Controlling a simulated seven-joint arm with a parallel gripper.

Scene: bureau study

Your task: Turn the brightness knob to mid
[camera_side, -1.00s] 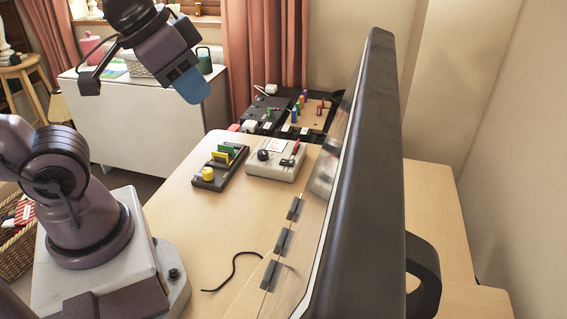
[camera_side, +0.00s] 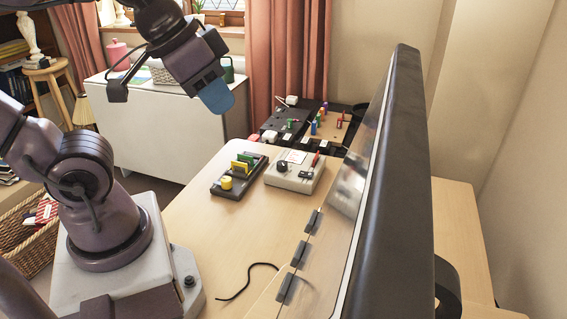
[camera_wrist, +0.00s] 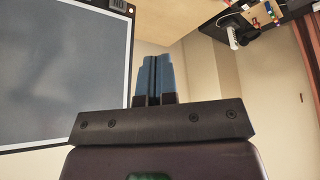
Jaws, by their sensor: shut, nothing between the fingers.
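A pale box (camera_side: 296,177) on the desk carries a dark round knob (camera_side: 283,168) and a red-and-black part on its top. A dark tray beside it carries a yellow round knob (camera_side: 226,183). No readable label shows which knob is for brightness, and the settings are too small to read. My gripper (camera_side: 216,98) has blue fingers and is held high in the air, up and to the left of both knobs and touching neither. In the wrist view, its fingers (camera_wrist: 154,62) are together with nothing between them. Neither knob can be made out in that view.
A large monitor (camera_side: 405,180) stands upright along the right of the desk (camera_side: 215,235). A loose black cable (camera_side: 250,277) lies on the desk's front. Dark panels with colourful pegs (camera_side: 318,122) stand beyond the box. The desk's middle is mostly clear.

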